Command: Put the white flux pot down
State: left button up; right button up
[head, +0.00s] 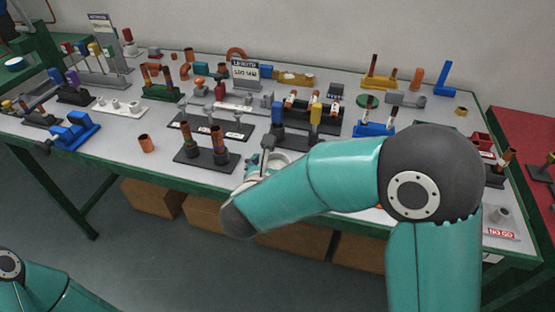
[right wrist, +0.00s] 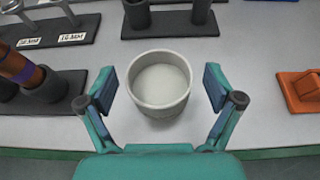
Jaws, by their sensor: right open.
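The white flux pot (right wrist: 160,84) stands upright on the grey table top, close to the front edge, in the right wrist view. It is a round, open cup with a pale inside. My right gripper (right wrist: 161,88) is open, with one finger on each side of the pot and a visible gap at both sides. In the head view my right gripper (head: 262,165) is at the table's front edge, largely hidden behind my own forearm, and the pot is mostly hidden there. My left gripper is out of view.
A dark stand with two copper-topped posts (head: 207,158) is left of the right gripper. A loose copper ring (head: 146,144) lies farther left. An orange block (right wrist: 301,92) is to the right in the wrist view. Bare table lies between the pot and that block.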

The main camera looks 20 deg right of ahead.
jog(key=v, duration=0.8)
jog(key=shift+s+a, duration=0.2)
jog(key=shift+s, duration=0.05)
